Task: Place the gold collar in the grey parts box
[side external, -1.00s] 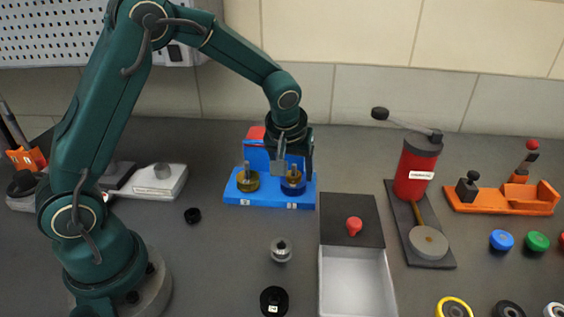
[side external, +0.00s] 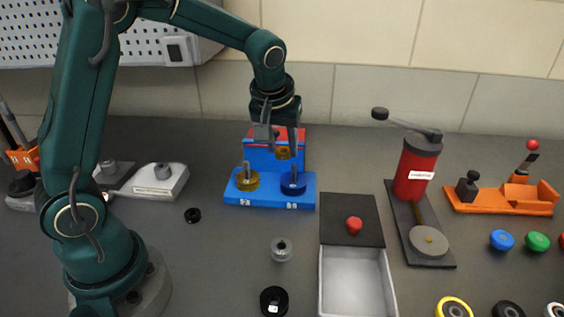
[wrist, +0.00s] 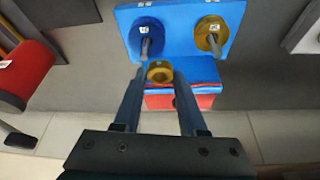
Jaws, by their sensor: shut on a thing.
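My gripper (side external: 280,146) is shut on the small gold collar (side external: 284,153) and holds it in the air above the blue peg stand (side external: 268,200). In the wrist view the gold collar (wrist: 160,72) sits between the fingertips. The stand's right peg carries a blue ring (side external: 293,188), and its left peg carries a wider gold ring (side external: 247,184). The grey parts box (side external: 390,288) is at the front centre, its visible inside empty. A dark panel with a red knob (side external: 354,225) lies behind the open part.
A red cylinder press (side external: 416,170) with a crank stands right of the box. An orange fixture (side external: 500,200) is further right. A grey bushing (side external: 281,249) and black rings (side external: 274,300) lie left of the box.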

